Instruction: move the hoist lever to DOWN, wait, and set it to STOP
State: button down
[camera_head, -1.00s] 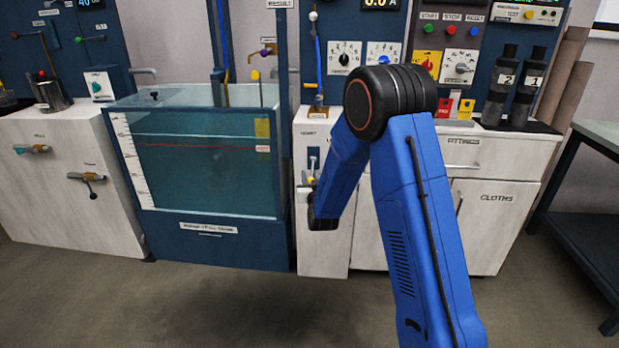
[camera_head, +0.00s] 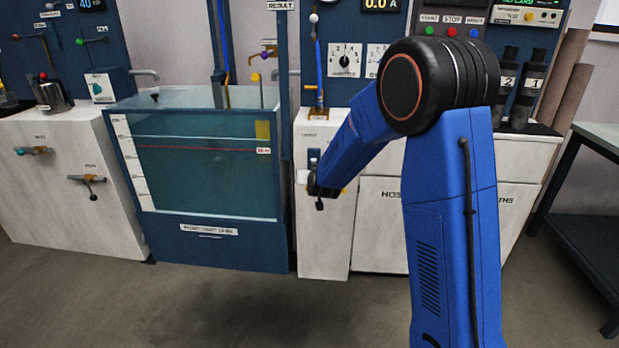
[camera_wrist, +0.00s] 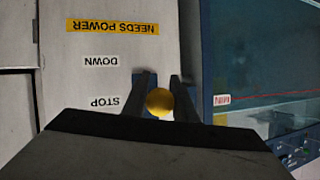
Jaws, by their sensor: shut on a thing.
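The hoist lever's yellow knob (camera_wrist: 160,102) sits between the two dark fingers of my gripper (camera_wrist: 161,80) in the wrist view, and the gripper is shut on it. The lever's shaft is hidden behind the knob. In that upside-down view the knob appears level with the STOP label (camera_wrist: 104,102), to its right. The DOWN label (camera_wrist: 101,61) is farther up the picture. In the head view my gripper (camera_head: 308,178) is at the front of the narrow white hoist cabinet (camera_head: 322,245), and my wrist hides the knob there.
The water tank (camera_head: 205,240) stands directly left of the hoist cabinet, its edge close to my gripper. A yellow NEEDS POWER label (camera_wrist: 112,26) is on the cabinet front. White cupboards (camera_head: 378,225) are to the right. The floor in front is clear.

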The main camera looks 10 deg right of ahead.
jog(key=shift+s+r+g, duration=0.1)
jog(key=shift+r+g, duration=0.15)
jog(key=shift+g, duration=0.15)
dwell(0.3)
jog(key=c, duration=1.4)
grip_release()
jog(key=shift+c, duration=0.2)
jog(key=v, duration=1.7)
jog(key=shift+r, duration=0.2)
jog(key=shift+s, duration=0.2)
